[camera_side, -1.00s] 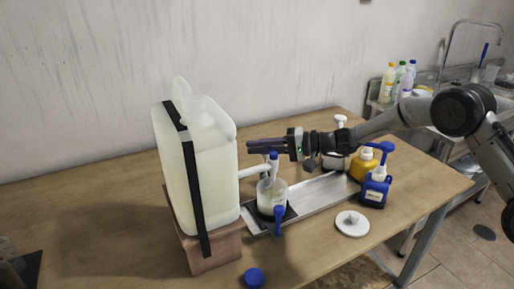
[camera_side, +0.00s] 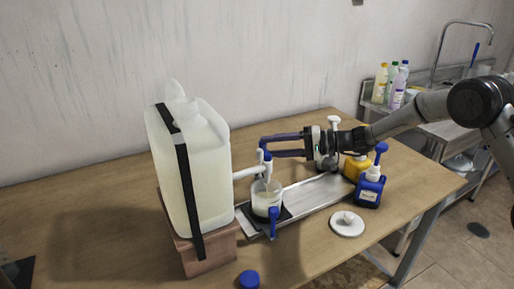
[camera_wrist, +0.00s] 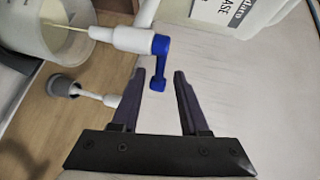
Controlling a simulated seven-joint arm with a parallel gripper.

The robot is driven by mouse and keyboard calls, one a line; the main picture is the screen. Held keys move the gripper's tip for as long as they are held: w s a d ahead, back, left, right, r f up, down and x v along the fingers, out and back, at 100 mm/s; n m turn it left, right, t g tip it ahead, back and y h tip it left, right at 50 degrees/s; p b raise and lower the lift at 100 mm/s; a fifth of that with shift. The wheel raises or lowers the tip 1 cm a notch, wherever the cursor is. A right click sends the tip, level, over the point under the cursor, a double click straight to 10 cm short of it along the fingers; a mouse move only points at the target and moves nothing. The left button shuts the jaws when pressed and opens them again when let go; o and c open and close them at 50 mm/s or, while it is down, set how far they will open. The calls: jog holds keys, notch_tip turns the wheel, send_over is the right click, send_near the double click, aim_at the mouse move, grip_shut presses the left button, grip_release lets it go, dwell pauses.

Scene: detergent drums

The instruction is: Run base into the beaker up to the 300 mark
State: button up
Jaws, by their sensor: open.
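A large translucent drum (camera_side: 205,165) with a black strap stands at left; part of its BASE label (camera_wrist: 240,12) shows in the wrist view. Its white tap (camera_side: 247,172) has a blue lever (camera_side: 267,156), also clear in the wrist view (camera_wrist: 158,65). The beaker (camera_side: 266,198) stands under the spout with pale liquid in it. In the wrist view a thin pale stream runs from the spout into the beaker (camera_wrist: 75,12). The 300 mark is not legible. My gripper (camera_side: 264,147) is open, its fingers on either side of the lever's end (camera_wrist: 163,74), with gaps visible.
The drum rests on a brown block (camera_side: 208,252). The beaker is on a dark pad at the end of a metal tray (camera_side: 315,197). A blue bottle (camera_side: 369,190), a yellow bottle and a white lid (camera_side: 347,224) stand right. A blue cap (camera_side: 249,279) lies in front.

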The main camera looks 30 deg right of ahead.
jog(key=v, duration=0.8)
jog(key=shift+s, duration=0.1)
dwell(1.5)
jog(key=shift+s+r, duration=0.1)
jog(key=c, duration=0.4)
jog(key=r+g, duration=0.1)
jog(key=r+n+g+y, duration=0.1)
jog(key=r, duration=0.1)
jog(key=shift+s+a, duration=0.25)
jog(key=shift+a, duration=0.15)
grip_shut()
jog(key=w+d+r+n+g+h, duration=0.15)
jog(key=d+g, duration=0.25)
jog(key=d, duration=0.4)
jog(key=w+x, duration=0.1)
jog(key=x, duration=1.2)
jog(key=shift+a+r+n, duration=0.25)
jog(key=shift+a+n, duration=0.1)
jog(key=shift+a, duration=0.05)
